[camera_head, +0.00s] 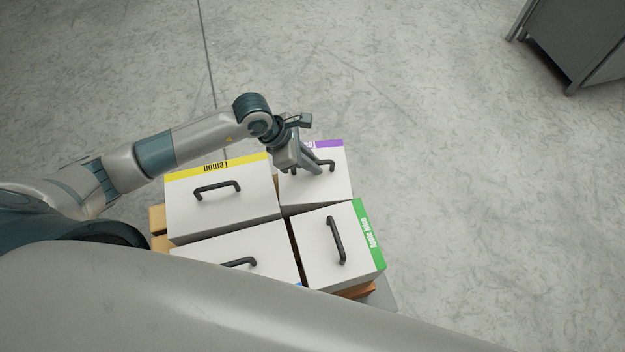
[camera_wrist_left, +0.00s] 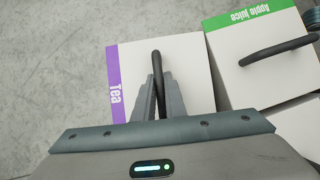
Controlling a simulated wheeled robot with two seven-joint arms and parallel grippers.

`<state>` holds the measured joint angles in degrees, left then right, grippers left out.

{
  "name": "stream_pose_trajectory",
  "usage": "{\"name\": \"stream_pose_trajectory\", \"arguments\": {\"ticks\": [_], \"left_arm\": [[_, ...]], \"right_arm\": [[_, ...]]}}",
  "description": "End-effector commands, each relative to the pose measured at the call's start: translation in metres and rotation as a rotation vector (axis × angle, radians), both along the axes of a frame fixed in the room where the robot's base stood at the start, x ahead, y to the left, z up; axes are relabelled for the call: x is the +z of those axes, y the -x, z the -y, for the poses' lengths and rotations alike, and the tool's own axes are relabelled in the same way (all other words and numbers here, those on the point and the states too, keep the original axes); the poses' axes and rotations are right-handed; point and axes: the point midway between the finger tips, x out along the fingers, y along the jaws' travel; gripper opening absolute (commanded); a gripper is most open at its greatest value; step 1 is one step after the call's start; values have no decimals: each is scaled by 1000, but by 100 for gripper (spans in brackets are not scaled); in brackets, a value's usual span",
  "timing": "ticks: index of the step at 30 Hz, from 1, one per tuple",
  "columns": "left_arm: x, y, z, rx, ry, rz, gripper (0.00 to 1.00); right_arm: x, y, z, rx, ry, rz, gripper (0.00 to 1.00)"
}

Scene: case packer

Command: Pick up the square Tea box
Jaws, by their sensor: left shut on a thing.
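The Tea box (camera_head: 338,184) is white with a purple label strip and a black handle on top. It stands at the back right of the group of boxes in the head view, and it also shows in the left wrist view (camera_wrist_left: 195,72) with the word Tea on its purple edge. My left gripper (camera_head: 318,168) is over the box, its fingers shut on the black handle. In the left wrist view the handle (camera_wrist_left: 157,62) runs between the two fingers. Part of the box and its label is hidden behind the gripper. My right gripper is not in view.
A Lemon box (camera_head: 255,205) with a yellow strip is left of the Tea box. An Apple Juice box (camera_head: 312,255) with a green strip is in front. Another white box (camera_head: 215,256) is front left. A grey cabinet (camera_head: 580,35) stands far right; open floor lies around.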

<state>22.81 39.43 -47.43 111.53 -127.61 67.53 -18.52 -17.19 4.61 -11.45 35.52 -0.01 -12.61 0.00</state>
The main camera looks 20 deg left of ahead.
Motion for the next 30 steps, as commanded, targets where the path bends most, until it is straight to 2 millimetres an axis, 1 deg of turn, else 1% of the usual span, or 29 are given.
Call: {"name": "stream_pose_trajectory", "arguments": {"ticks": [23,26,30], "left_arm": [[3,-1,1,-1,4,4,0],[5,-1,1,-1,4,4,0],[15,-2,1,0,4,6,0]], "right_arm": [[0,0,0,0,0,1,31],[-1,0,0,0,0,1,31],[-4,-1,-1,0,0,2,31]]}}
